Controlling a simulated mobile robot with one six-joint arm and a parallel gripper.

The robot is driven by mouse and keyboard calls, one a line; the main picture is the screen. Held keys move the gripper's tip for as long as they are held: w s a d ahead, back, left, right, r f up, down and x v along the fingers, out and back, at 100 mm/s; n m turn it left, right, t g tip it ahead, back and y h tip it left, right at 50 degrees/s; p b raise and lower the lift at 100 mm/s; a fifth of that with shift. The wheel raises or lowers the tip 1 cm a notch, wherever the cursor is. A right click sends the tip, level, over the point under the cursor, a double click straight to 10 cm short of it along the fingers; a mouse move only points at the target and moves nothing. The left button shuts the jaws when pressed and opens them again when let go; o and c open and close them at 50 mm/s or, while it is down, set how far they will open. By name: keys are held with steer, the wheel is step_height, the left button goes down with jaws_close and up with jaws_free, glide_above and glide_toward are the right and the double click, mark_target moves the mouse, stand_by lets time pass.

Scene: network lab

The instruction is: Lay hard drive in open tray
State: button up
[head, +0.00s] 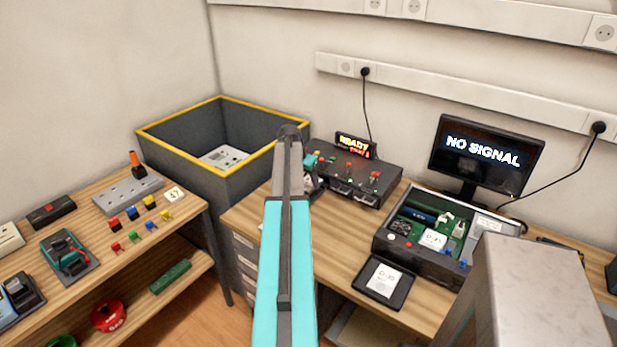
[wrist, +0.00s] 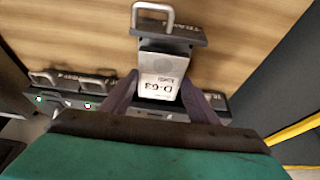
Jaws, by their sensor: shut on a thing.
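The hard drive (wrist: 160,75), a silver block with a white label reading D-63, is between the dark fingers of my gripper (wrist: 163,98) in the wrist view. My gripper is shut on it. The open tray (wrist: 190,36), with a dark lettered front and a metal handle, sticks out from the dark drive unit, just beyond the drive's end. The drive covers the tray's bed, so I cannot tell whether they touch. In the head view the drive unit (head: 368,180) shows a lit READY sign; my arm hides the gripper and drive.
Closed tray handles (wrist: 72,80) sit beside the open tray. In the head view, a black mat (head: 401,298) holds another labelled drive, beside an open equipment case (head: 385,245) and a monitor (head: 485,157). A deep grey bin (head: 175,160) with yellow rim stands left of the bench.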

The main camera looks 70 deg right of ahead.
mark_target(306, 184)
steer(key=shift+f+b, duration=0.35)
steer(key=shift+f, duration=0.55)
steer(key=shift+w+a+f+b, duration=0.1)
steer(key=shift+f+b, duration=0.3)
steer(key=shift+f, duration=0.25)
stand_by(3.3)
steer(key=o, duration=1.4)
steer(key=shift+o, duration=1.1)
steer(key=shift+w+r, duration=0.1)
steer(key=shift+r, duration=0.05)
steer(key=shift+r+p, duration=1.9)
steer(key=shift+r, duration=2)
